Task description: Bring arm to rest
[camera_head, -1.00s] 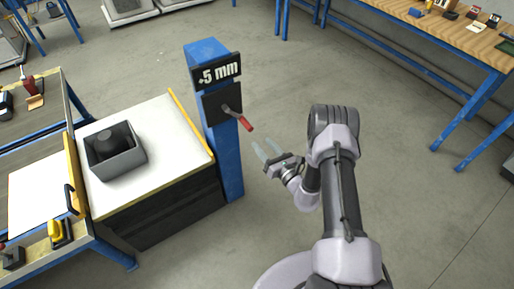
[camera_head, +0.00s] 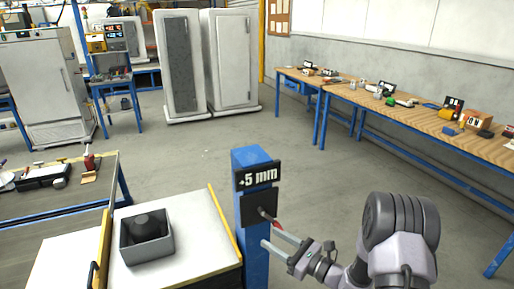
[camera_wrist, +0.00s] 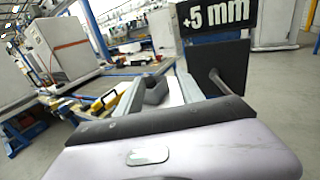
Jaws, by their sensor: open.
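My arm is bent at the lower right of the head view, with my gripper (camera_head: 269,236) at its left end. The gripper's two pale fingers are apart with nothing between them, pointing left toward the blue post (camera_head: 255,265). The post carries a black "+5 mm" sign (camera_head: 257,175) and a dark plate with a red-handled lever (camera_head: 272,220). The upper finger overlaps the lever's handle in the picture; I cannot tell whether they touch. In the wrist view, the sign (camera_wrist: 216,15) and lever show just beyond the open fingers; the red grip is hidden there.
A white-topped bench (camera_head: 190,225) with a grey bin (camera_head: 147,250) stands left of the post. A long wooden workbench (camera_head: 420,118) runs along the right wall. White cabinets (camera_head: 230,60) stand at the back. The floor between is clear.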

